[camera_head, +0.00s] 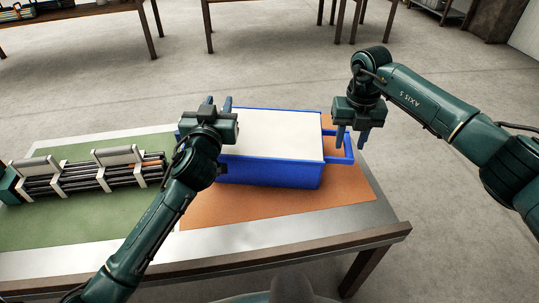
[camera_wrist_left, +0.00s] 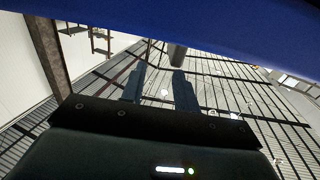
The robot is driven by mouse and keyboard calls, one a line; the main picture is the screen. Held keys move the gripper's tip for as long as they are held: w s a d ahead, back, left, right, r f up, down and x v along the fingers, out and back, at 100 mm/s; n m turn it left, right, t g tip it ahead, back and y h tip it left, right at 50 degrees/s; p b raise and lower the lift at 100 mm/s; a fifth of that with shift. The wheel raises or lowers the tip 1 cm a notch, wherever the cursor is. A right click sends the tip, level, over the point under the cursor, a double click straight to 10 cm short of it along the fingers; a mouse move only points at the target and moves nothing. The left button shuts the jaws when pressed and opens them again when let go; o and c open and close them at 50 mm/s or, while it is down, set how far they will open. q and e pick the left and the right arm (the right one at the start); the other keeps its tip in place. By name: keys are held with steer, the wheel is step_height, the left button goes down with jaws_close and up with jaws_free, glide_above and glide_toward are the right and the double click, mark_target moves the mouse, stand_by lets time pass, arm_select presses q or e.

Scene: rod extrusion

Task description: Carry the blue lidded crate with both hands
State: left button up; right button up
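The blue crate (camera_head: 270,172) with a pale flat lid (camera_head: 275,132) stands on the orange mat at the table's right part. Its right handle (camera_head: 349,147) sticks out as a blue loop. My right gripper (camera_head: 351,140) is open, pointing down at that handle, its fingers on either side of the outer bar in the picture; contact cannot be told. My left gripper (camera_head: 217,103) is at the crate's left end, covering most of that side. Its fingers are apart, with nothing between them in the left wrist view (camera_wrist_left: 158,88). A blue surface, apparently the crate, fills the top of that view.
The orange mat (camera_head: 270,207) and a green mat (camera_head: 90,210) lie on the table (camera_head: 300,236). A rack of rods (camera_head: 95,170) with white holders stands at the left. Other tables are at the back, with open floor between.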

step_height(320, 180, up, 40)
steer(key=p, duration=2.7)
steer(key=shift+f, duration=0.25)
